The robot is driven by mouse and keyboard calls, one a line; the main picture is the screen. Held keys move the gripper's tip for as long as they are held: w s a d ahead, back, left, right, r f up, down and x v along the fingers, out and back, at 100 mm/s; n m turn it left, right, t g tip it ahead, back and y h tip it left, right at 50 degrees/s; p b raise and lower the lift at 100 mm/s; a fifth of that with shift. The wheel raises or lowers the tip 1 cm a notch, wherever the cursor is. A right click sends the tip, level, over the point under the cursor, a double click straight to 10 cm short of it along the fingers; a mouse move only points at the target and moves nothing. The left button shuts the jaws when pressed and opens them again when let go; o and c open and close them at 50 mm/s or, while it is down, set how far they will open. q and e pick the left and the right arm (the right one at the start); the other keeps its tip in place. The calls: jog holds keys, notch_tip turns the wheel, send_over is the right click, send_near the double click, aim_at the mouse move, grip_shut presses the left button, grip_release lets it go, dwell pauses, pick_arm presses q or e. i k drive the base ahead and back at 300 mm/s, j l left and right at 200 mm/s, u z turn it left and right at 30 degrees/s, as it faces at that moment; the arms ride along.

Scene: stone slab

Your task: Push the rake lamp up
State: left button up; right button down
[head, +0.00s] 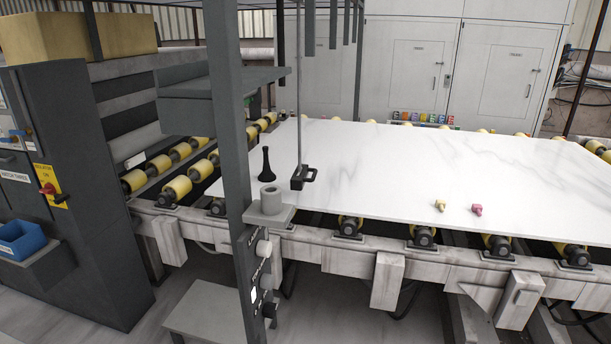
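A dark box-shaped piece with a loop handle (302,179) hangs at the lower end of a thin vertical rod (299,90), just above or at the white stone slab (400,170). It may be the rake lamp; no label on it can be read. A black flared, torch-like object (266,165) stands upright to its left, at the slab's left part. Neither of my grippers is in view.
A grey post (228,130) with knobs and a small holder (270,205) stands in front. Yellow rollers (177,188) carry the slab. A yellow piece (440,205) and a pink piece (476,209) lie on it. A dark cabinet (75,200) stands left.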

aim_at(297, 181)
jog(key=i+l, duration=0.1)
jog(key=l, duration=0.15)
jog(key=i+l, duration=0.95)
jog(key=l, duration=0.2)
jog(key=i+l, duration=0.4)
jog(key=i, duration=0.65)
jog(key=i+l, duration=0.25)
jog(key=i, duration=0.2)
jog(key=j+u, duration=0.05)
